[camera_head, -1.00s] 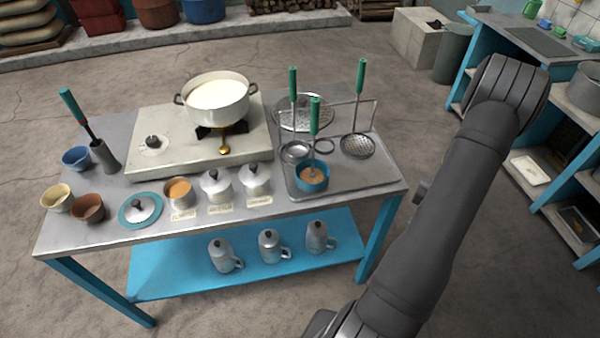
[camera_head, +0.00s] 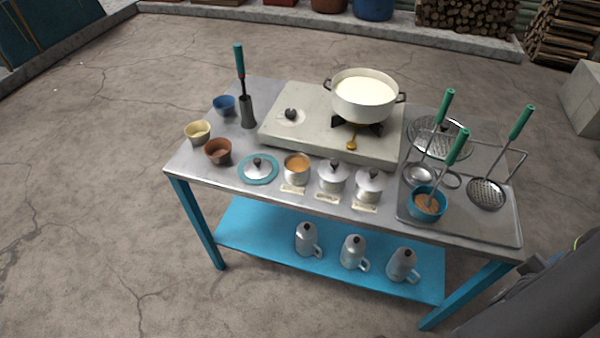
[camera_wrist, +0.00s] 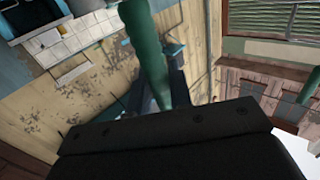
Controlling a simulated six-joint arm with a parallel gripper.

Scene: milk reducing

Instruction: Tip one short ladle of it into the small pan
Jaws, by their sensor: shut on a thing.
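The wide white pot (camera_head: 363,97) of milk stands on the cooker, with a brass burner knob below it. My gripper (camera_wrist: 163,108) is out of the head view; the wrist view shows its dark body, shut on a thick green handle (camera_wrist: 148,50). The working end of this tool is hidden, so I cannot tell whether it holds milk. A green-handled tool (camera_head: 446,175) stands in a blue bowl (camera_head: 426,205) of brown stuff on the right. A ladle (camera_head: 418,174) and a skimmer (camera_head: 487,193) hang on the rack. I cannot pick out the small pan for certain.
An open tin (camera_head: 297,168) of orange-brown stuff, two lidded tins, a teal-rimmed lid (camera_head: 258,169) and small bowls line the front of the table (camera_head: 205,174). Jugs stand on the blue shelf (camera_head: 260,238). Floor at left is clear.

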